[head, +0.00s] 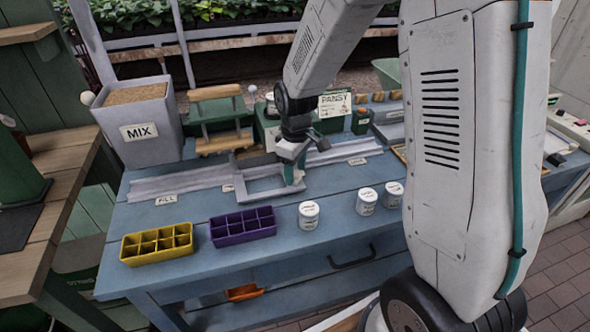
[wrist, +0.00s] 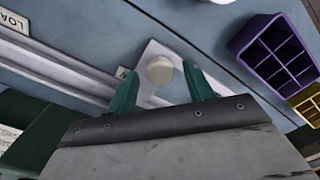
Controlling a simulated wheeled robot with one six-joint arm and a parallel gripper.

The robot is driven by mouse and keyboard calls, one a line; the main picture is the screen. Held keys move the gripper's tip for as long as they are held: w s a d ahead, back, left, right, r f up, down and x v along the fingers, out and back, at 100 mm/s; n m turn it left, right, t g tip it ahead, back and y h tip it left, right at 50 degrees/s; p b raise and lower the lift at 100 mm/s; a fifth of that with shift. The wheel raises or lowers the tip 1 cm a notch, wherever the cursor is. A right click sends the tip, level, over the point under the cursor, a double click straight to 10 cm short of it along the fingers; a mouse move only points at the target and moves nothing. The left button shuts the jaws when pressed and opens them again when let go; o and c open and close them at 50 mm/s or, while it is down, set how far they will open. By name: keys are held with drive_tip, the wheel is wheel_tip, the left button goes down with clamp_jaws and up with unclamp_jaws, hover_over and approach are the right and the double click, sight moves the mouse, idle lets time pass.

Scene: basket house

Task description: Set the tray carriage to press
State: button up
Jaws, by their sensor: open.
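The tray carriage (head: 249,196) is a pale grey open frame on the grey rail (head: 185,182) along the bench. A small label (head: 228,187) beside its left side is too small to read; the FILL label (head: 166,200) is further left. My gripper (head: 291,178) is over the carriage's right side, pointing down. In the wrist view, its two green fingers (wrist: 161,80) are open around a round cream knob (wrist: 159,70) on the carriage (wrist: 185,52), with gaps on both sides. A LOAD label (wrist: 15,20) shows at the upper left there.
A yellow tray (head: 157,243) and a purple tray (head: 243,226) sit along the front edge, with white tubs (head: 309,215) to their right. The MIX bin (head: 139,125) and a wooden-topped press-like stand (head: 217,120) are behind the rail. A label (head: 357,161) lies right of the carriage.

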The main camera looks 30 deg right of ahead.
wheel_tip(320, 180, up, 7)
drive_tip(key=shift+r, duration=0.15)
